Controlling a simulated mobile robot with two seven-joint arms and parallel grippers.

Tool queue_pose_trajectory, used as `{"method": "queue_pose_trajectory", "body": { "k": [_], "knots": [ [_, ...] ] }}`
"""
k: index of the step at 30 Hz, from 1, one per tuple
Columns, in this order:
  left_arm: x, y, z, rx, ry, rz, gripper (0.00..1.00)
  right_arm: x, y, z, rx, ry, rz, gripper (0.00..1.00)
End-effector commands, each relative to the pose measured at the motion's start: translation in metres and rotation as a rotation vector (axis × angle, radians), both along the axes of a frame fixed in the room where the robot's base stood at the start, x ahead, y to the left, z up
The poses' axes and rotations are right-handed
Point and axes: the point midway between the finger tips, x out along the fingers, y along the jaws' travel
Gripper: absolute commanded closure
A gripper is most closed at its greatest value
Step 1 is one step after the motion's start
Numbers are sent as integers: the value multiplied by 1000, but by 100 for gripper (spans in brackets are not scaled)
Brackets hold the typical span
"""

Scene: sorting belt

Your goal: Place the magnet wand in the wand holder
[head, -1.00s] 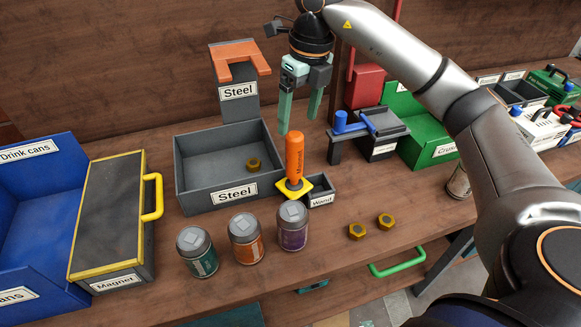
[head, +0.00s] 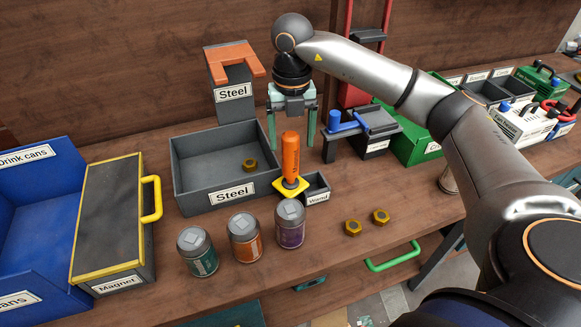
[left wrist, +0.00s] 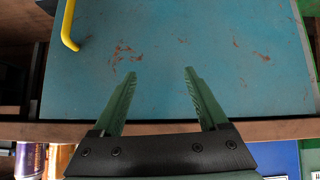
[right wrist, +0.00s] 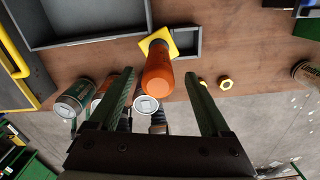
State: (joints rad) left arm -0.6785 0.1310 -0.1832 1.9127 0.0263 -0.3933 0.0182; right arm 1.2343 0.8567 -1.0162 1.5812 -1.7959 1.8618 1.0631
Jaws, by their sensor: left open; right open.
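The magnet wand (head: 290,155) has an orange handle and a yellow square plate at its foot. It stands upright at the wand holder (head: 317,189), a small grey box labelled "Wand" in front of the Steel bin; whether it sits inside or beside the box's opening is unclear, but the plate shows left of the opening. My right gripper (head: 292,136) is open, fingers pointing down, just behind and above the wand. In the right wrist view the wand (right wrist: 158,70) shows between and beyond the open fingers (right wrist: 166,85). My left gripper (left wrist: 156,80) is open and empty, facing a blue panel.
The grey Steel bin (head: 182,187) holds a nut (head: 249,165). Several cans, including a purple one (head: 290,224), stand in front of the wand. Two brass nuts (head: 352,228) lie to the right. A box labelled Magnet (head: 112,220) with a yellow handle is at left.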

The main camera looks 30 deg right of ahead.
Motion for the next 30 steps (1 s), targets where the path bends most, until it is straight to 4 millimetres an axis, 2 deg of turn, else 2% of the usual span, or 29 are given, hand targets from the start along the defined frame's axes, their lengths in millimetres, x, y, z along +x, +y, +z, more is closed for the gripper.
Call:
{"method": "queue_pose_trajectory", "body": {
  "k": [9,18,30],
  "knots": [
    [0,-1,5,0,1,-1,24,-1,3,-44,0,3,1,19],
    [0,-1,5,-1,1,-2,24,0,3,-48,-1,0,1,19],
    [0,-1,6,-1,0,-1,24,0,3,-48,0,0,1,64]
  ]
}}
